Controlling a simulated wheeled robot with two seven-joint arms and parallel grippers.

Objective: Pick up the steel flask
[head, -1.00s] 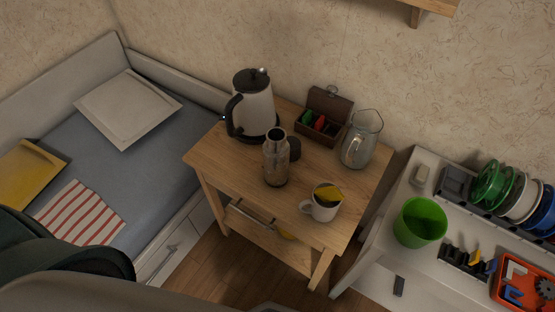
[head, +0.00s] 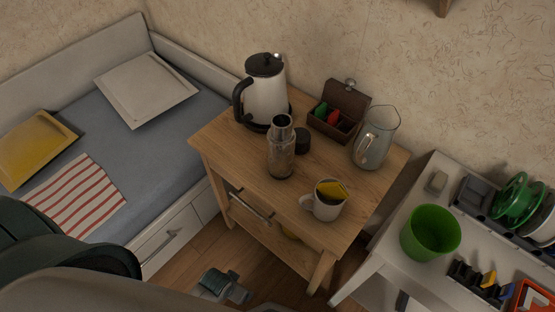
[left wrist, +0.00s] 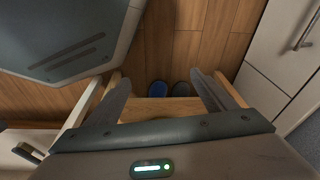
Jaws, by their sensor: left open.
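The steel flask (head: 282,152) stands upright on the small wooden table (head: 232,160), near its middle. Its top looks uncapped, and a black cap (head: 302,141) sits just right of it. My left gripper (left wrist: 160,80) is open and empty in the left wrist view, with its two fingers spread apart. The flask does not show in that view. In the head view, a grey-green part at the bottom edge, in front of and below the table, looks like the end of my left arm, apart from the flask. My right gripper is not in view.
Around the flask stand a kettle (head: 264,95), an open tea box (head: 338,111), a glass jug (head: 375,138) and a mug (head: 326,200) with a yellow packet. A bed (head: 75,120) is left. A white bench (head: 392,246) with a green bin (head: 430,233) is right.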

